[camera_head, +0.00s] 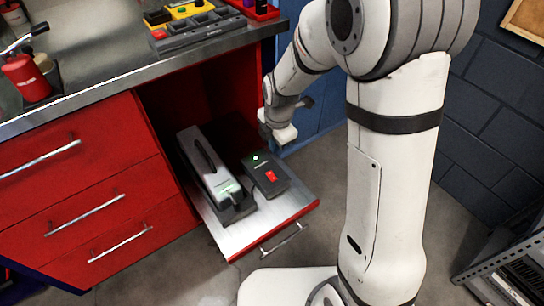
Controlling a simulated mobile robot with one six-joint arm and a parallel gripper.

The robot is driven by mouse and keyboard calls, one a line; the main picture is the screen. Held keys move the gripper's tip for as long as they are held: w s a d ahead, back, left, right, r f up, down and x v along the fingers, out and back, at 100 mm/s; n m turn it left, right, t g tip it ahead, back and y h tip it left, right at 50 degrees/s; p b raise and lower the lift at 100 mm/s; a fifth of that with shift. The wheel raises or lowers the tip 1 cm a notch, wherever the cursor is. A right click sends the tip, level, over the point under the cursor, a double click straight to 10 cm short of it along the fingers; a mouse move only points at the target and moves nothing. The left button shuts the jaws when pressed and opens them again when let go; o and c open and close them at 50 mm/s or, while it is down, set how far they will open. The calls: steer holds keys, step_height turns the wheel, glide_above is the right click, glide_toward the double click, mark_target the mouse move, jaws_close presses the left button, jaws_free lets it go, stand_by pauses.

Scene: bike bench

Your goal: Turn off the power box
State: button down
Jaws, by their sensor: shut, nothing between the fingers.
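The power box (277,186), a small dark box with a red switch and a lit green light, sits on a pulled-out metal shelf (240,237) low in the red workbench. My gripper (285,137) is above and behind the power box, apart from it, near the right edge of the cabinet opening. It is shut and empty. Its fingertips are small and partly hidden by the wrist.
A long grey device with a dark handle (208,162) stands on the shelf left of the power box. Red drawers (70,205) are to the left. The worktop (95,75) holds a tool tray (195,28) and a red can (27,80). Bare floor lies right of the shelf.

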mark_target(270, 173)
steer(key=f+b, duration=0.1)
steer(key=f, duration=0.3)
steer(key=w+f+b, duration=0.1)
steer(key=f, duration=0.3)
steer(key=a+f+b, duration=0.1)
steer(key=f, duration=0.4)
steer(key=shift+w, duration=0.15)
